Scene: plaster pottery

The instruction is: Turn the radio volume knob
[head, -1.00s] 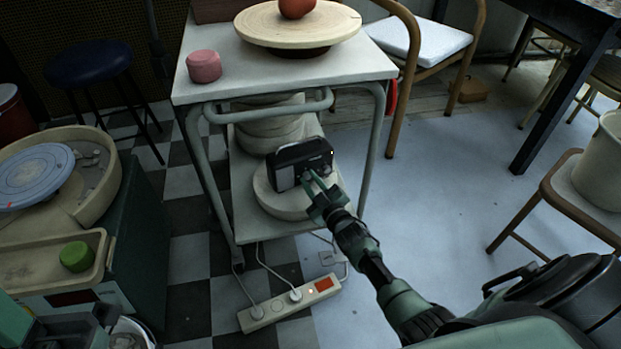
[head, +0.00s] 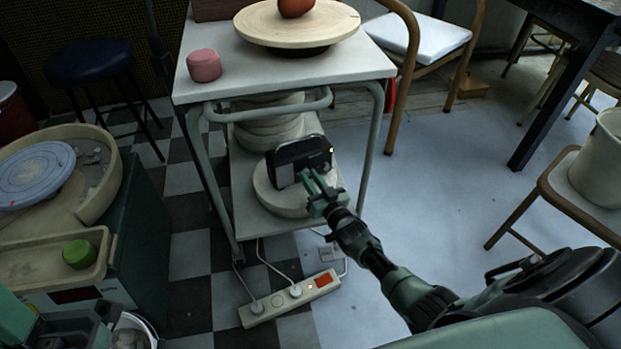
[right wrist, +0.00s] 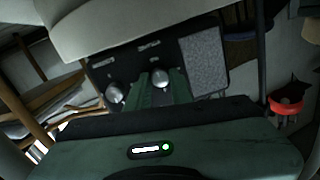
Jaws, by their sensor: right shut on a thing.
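The radio (head: 285,162) is a small black box with a grey speaker panel. It stands tilted on a round plaster piece on the cart's lower shelf. In the right wrist view the radio (right wrist: 205,62) shows two silver knobs. My right gripper (head: 308,178) is at the radio's front. In the right wrist view its green fingers are shut on the silver knob nearer the speaker (right wrist: 160,77). The other knob (right wrist: 115,92) is free, to the left in that view. The fingers partly hide the radio's front.
The white cart's top (head: 350,67) overhangs the radio, and its front legs and bar stand close to my right arm. Stacked plaster rounds (head: 270,125) are behind the radio. A power strip (head: 290,300) with cables lies on the floor in front. Open floor lies to the right.

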